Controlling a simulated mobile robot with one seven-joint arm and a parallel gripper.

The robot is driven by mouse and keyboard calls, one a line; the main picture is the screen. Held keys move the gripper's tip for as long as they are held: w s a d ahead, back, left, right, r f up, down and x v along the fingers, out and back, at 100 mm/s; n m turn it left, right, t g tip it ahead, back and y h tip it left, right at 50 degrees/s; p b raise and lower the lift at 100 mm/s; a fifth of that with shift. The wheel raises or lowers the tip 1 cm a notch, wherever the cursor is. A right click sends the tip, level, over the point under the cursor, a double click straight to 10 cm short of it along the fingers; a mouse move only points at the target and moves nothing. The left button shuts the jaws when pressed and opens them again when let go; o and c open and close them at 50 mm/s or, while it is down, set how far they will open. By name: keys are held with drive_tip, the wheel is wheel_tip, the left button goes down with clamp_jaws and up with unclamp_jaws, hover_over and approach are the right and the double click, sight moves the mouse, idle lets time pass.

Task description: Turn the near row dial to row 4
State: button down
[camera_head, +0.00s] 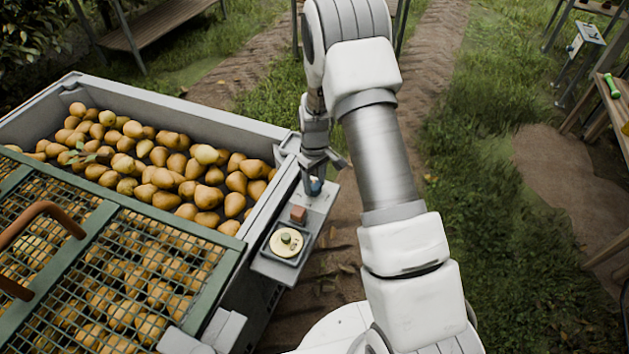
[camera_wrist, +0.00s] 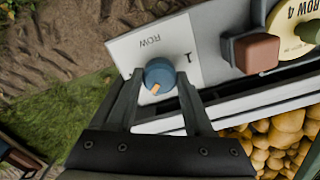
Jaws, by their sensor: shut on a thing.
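The blue dial (camera_wrist: 158,72) has an orange pointer mark and sits on a pale panel labelled ROW, with a numeral like 1 beside it. In the wrist view the pointer slants toward the lower left. The dial (camera_head: 315,187) is partly hidden by my gripper (camera_head: 317,172) in the head view. My gripper (camera_wrist: 160,82) is shut on the dial, one finger on each side. A cream disc (camera_wrist: 288,36) reading ROW 4 with a green knob is at the other end of the panel; in the head view it is the round disc (camera_head: 286,242).
A reddish-brown block (camera_wrist: 256,53) stands between the dial and the disc. The panel is fixed to a grey crate (camera_head: 190,115) full of pears. A green mesh lid (camera_head: 140,265) lies at lower left.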

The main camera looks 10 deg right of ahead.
sight(314, 184)
drive_tip(key=m, duration=0.3)
drive_tip(key=shift+m, duration=0.4)
drive_tip(key=shift+m+p, duration=0.55)
drive_tip(key=shift+m, duration=1.25)
drive_tip(key=shift+c, duration=1.4)
unclamp_jaws()
wheel_tip(314, 184, up, 18)
drive_tip(key=p, duration=0.4)
drive_tip(key=shift+f, duration=0.25)
